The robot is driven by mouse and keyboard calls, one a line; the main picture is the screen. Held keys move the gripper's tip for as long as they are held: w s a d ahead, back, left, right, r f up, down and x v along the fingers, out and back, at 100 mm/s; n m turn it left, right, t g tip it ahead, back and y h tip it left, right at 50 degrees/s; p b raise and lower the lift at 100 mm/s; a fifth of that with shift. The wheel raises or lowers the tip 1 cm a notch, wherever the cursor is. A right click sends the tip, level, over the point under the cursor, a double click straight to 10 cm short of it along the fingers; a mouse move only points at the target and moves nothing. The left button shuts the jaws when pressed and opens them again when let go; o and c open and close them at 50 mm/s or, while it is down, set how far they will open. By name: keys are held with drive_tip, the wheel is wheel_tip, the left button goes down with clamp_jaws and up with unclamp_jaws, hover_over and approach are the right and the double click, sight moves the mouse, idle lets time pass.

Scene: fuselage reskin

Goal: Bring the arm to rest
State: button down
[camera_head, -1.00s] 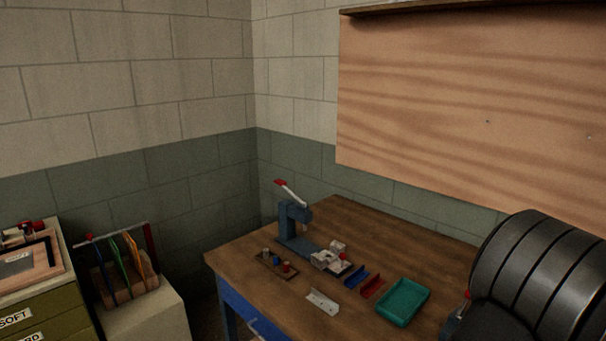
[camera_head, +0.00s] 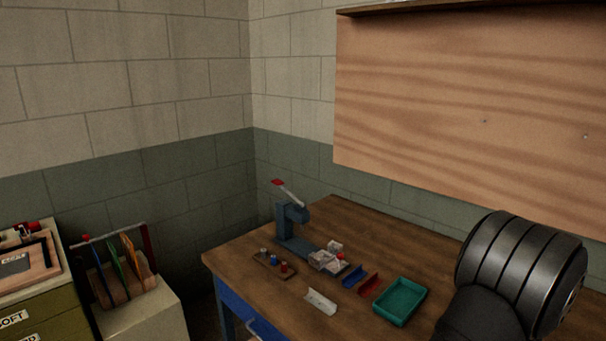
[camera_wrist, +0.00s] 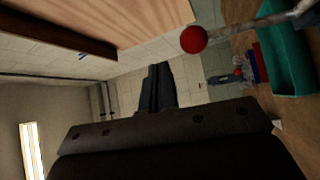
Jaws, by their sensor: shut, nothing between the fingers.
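My gripper (camera_wrist: 160,88) shows in the wrist view as dark fingers, closed together with nothing between them. It hangs in the air, apart from the bench and the wall. In the head view my arm's dark ribbed link stands at the lower right, over the right part of the wooden bench (camera_head: 350,222). The gripper itself is out of the head view.
On the bench stand a blue lever press (camera_head: 290,222), a teal tray (camera_head: 400,301), a blue and a red holder (camera_head: 368,284), and a white angled piece (camera_head: 320,302). In the wrist view a red ball knob (camera_wrist: 193,39) on a rod is near my gripper.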

drive_tip(key=shift+w+a+f+n+g+h, duration=0.55)
drive_tip(key=shift+w+a+f+n+g, duration=0.65)
drive_tip(key=shift+f+n+g, duration=0.5)
drive_tip(key=shift+w+a+f+n+g+h, duration=0.6)
drive_tip(key=shift+w+a+f+n+g, duration=0.7)
drive_tip(key=shift+f+g, duration=0.65)
drive_tip(key=shift+w+a+f+n+g+h, duration=0.55)
drive_tip(key=shift+w+a+f+n+g, duration=0.6)
drive_tip(key=shift+f+n+g, duration=0.55)
drive_tip(key=shift+f, duration=0.15)
